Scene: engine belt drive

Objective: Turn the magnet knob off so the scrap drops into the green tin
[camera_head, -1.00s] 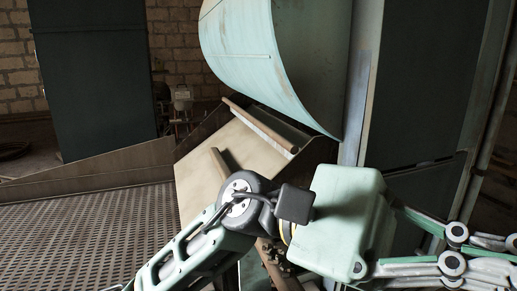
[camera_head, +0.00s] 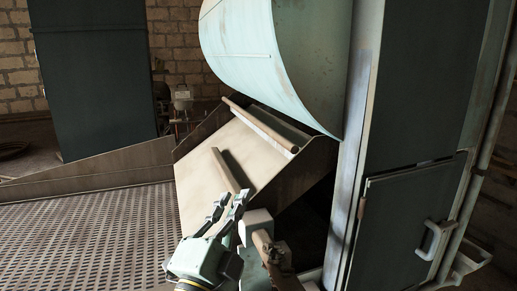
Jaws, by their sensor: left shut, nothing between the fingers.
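My left gripper (camera_head: 229,203) is low in the middle of the head view, its fingers pointing up and away. It is shut and empty, in front of the sloping beige panel (camera_head: 207,182) and beside a brown bar. I cannot tell whether it touches either. I cannot make out a magnet knob, any scrap or a green tin in this view. My right gripper is out of view.
A pale green curved hood (camera_head: 240,45) hangs above the panel. A dark cabinet with a handled door (camera_head: 405,228) stands at the right. Perforated floor plating (camera_head: 85,232) lies clear at the left. A dark tall panel (camera_head: 92,80) stands behind.

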